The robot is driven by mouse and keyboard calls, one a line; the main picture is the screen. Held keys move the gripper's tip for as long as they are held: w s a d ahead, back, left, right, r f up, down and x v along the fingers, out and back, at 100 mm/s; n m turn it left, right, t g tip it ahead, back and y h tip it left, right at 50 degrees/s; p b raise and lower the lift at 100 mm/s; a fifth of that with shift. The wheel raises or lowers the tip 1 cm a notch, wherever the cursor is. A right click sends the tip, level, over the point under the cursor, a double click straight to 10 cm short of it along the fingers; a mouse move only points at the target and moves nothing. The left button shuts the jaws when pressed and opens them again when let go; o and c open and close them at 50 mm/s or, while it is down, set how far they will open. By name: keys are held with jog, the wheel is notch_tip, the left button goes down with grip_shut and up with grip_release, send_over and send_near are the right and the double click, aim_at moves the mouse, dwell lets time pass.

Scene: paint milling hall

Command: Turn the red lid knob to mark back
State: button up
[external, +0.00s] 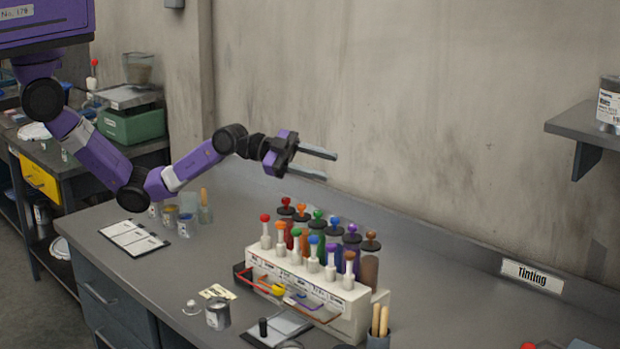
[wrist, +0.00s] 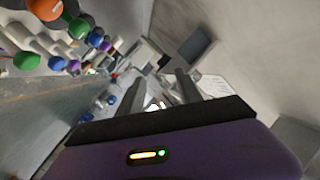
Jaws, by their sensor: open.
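A rack (external: 345,310) of tinting canisters stands on the bench, with two rows of coloured knobs. In the back row a red knob (external: 286,201) tops a dark lid at the left end. A second red knob (external: 265,218) tops a white pump in the front row. Which way either knob is turned, and any marks, are too small to read. My gripper (external: 330,166) is open and empty, in the air above the back row, its fingers pointing right. In the wrist view my gripper (wrist: 158,84) also shows open, with nothing between the fingers.
Several other coloured knobs (external: 319,214) stand close beside the red ones. A can (external: 217,314), a cup with wooden sticks (external: 378,338) and a clipboard (external: 134,238) lie around the rack. The wall rises behind; a shelf (external: 580,125) juts out at right.

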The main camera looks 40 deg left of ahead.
jog(key=d+r+m+g+y, duration=0.1)
jog(key=d+m+g+y, duration=0.2)
jog(key=d+m, duration=0.25)
jog(key=m+g+y, duration=0.3)
jog(key=m+y, duration=1)
send_over(287, 198)
notch_tip(287, 198, down, 3)
jog(key=shift+f+n+p, duration=0.15)
jog(key=shift+n+p, duration=0.1)
jog(key=shift+p, duration=0.05)
jog(key=shift+f+p, duration=1)
jog(key=shift+f, duration=2.9)
jog(key=shift+c, duration=0.4)
grip_shut()
